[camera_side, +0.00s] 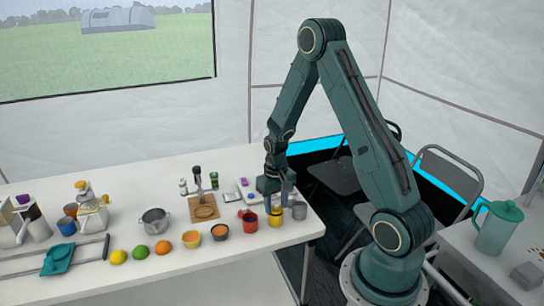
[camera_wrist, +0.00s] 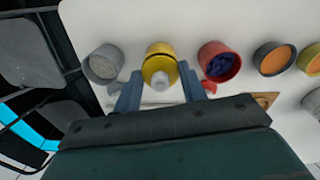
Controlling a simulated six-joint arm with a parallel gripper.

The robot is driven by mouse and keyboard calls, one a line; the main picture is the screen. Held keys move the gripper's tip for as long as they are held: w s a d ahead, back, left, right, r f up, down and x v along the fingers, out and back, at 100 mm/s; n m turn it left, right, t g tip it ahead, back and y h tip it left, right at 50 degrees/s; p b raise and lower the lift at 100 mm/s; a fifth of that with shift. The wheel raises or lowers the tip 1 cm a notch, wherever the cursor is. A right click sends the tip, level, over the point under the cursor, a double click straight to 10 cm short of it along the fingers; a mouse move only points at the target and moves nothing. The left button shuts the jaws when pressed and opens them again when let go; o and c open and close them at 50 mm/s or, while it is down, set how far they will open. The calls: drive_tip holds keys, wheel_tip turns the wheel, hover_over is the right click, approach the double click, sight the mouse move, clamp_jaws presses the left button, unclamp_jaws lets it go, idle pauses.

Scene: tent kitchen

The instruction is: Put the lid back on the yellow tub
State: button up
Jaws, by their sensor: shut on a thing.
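The yellow tub (camera_side: 276,221) stands near the right end of the white table, between a grey cup and a red mug. In the wrist view the far part of the tub (camera_wrist: 158,47) shows behind a round yellow lid (camera_wrist: 154,66) with a pale grey knob. My gripper (camera_wrist: 161,80) is shut on the lid, one finger on either side of it. In the side view my gripper (camera_side: 270,190) points down over the tub and hides the lid. The lid overlaps the tub's near part; I cannot tell whether they touch.
The grey cup (camera_wrist: 103,65) is close on the left in the wrist view. The red mug (camera_wrist: 220,62), with purple contents, is close on the right. Orange-filled bowls (camera_side: 221,231), fruit (camera_side: 140,251) and a steel pot (camera_side: 156,220) stand further left in the side view.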

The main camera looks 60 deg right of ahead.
drive_tip(key=o, duration=1)
drive_tip(key=shift+o, duration=0.6)
drive_tip(key=o, duration=0.4)
drive_tip(key=shift+r, duration=0.2)
drive_tip(key=shift+r, duration=3.3)
